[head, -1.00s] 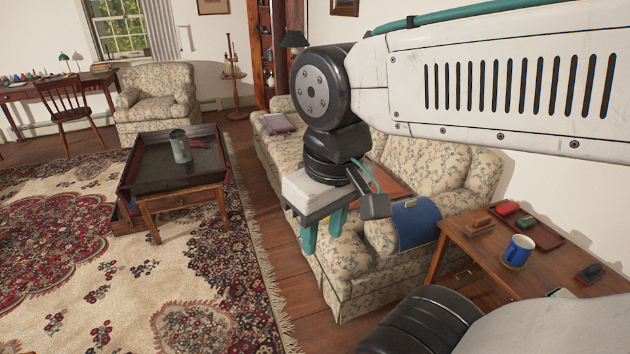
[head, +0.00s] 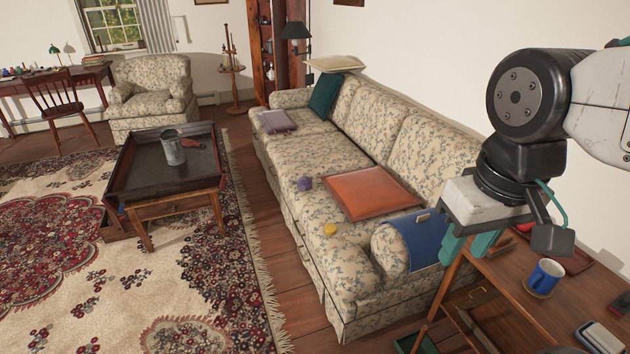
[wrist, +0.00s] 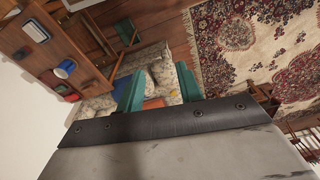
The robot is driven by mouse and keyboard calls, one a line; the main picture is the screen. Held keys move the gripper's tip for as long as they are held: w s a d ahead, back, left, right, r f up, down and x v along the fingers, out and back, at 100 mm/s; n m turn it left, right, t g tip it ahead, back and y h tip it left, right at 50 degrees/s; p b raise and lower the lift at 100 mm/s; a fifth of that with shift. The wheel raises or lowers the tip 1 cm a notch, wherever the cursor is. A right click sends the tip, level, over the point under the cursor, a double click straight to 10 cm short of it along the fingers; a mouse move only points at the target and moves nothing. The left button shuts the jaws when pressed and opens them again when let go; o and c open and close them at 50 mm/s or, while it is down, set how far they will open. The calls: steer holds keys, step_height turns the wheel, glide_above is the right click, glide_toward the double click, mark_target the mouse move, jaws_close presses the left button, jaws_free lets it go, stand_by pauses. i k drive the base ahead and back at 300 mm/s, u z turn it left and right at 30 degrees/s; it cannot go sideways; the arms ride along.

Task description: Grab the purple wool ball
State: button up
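A small purple wool ball (head: 304,184) rests on the floral sofa seat (head: 298,152), just left of an orange cushion (head: 370,193). I cannot make the ball out in the wrist view. My gripper (head: 466,247) is above the near right end of the sofa, by the blue-draped armrest, well away from the ball. In the wrist view my gripper (wrist: 160,88) shows two teal fingers spread apart with nothing held between them. Part of the sofa shows beyond them.
A yellow object (head: 330,229) lies on the near sofa seat. A blue cloth (head: 425,240) hangs over the armrest. A wooden side table (head: 510,275) with a blue mug (head: 545,275) is at right. A tray table (head: 165,170) stands left; wooden floor between is clear.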

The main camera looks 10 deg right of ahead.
mark_target(304, 183)
steer(key=i, duration=0.9)
steer(key=u, duration=1.4)
steer(key=i, duration=2.9)
steer(key=z, duration=3.45)
